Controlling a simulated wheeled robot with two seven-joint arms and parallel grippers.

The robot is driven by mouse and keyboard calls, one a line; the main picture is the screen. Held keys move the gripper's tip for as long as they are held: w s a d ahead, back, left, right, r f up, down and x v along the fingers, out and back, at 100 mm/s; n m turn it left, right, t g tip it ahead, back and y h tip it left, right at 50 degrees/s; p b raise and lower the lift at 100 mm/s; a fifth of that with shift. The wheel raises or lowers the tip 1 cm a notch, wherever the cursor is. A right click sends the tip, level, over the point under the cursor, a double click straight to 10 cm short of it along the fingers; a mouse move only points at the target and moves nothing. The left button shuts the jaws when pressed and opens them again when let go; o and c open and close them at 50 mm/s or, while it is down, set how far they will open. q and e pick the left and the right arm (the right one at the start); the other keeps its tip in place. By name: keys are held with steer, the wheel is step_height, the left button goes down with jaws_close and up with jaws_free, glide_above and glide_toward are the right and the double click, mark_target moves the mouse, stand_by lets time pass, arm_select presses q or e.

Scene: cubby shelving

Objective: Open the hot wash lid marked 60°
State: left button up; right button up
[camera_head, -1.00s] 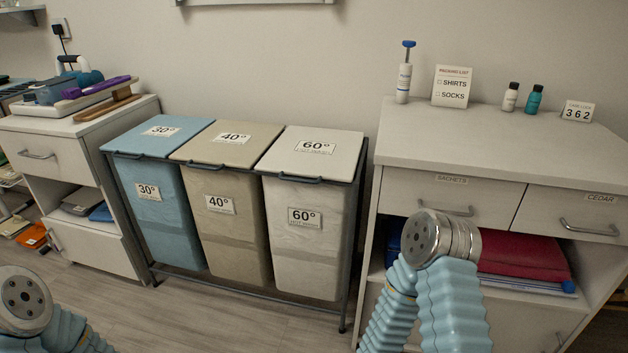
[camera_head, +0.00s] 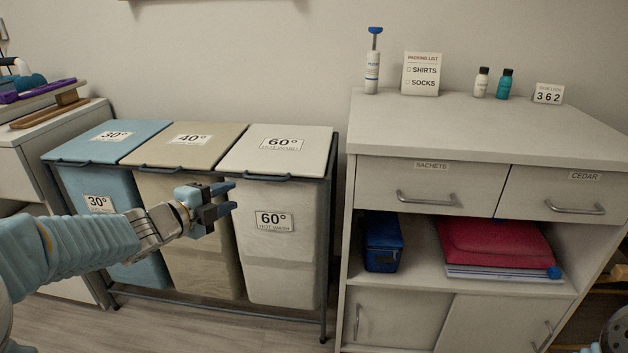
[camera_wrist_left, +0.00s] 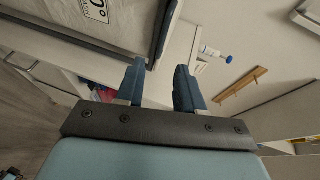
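The hot wash lid (camera_head: 277,150) marked 60° is white and lies closed on the rightmost hamper bin (camera_head: 278,250). A dark bar handle (camera_head: 266,178) runs along its front edge. My left gripper (camera_head: 231,197) is in front of the bins, below and to the left of that handle, and apart from it in the head view. Its two blue fingers are spread with nothing between them. In the left wrist view the fingers (camera_wrist_left: 160,85) show apart and empty, with a bin label at the upper left. My right gripper is not in view; only a bit of that arm shows at the lower right.
The 40° lid (camera_head: 186,145) and 30° lid (camera_head: 100,142) are closed to the left. A white cabinet (camera_head: 440,130) stands right of the bins, with a dispenser bottle (camera_head: 372,70) on top. The floor before the bins is open.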

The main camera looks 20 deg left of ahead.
mark_target(266, 180)
arm_select(q)
steer(key=x, duration=1.4)
steer(key=shift+r+b, duration=0.2)
steer(key=shift+b, duration=0.2)
steer(key=shift+d, duration=0.1)
jaws_close()
steer(key=shift+f, duration=0.1)
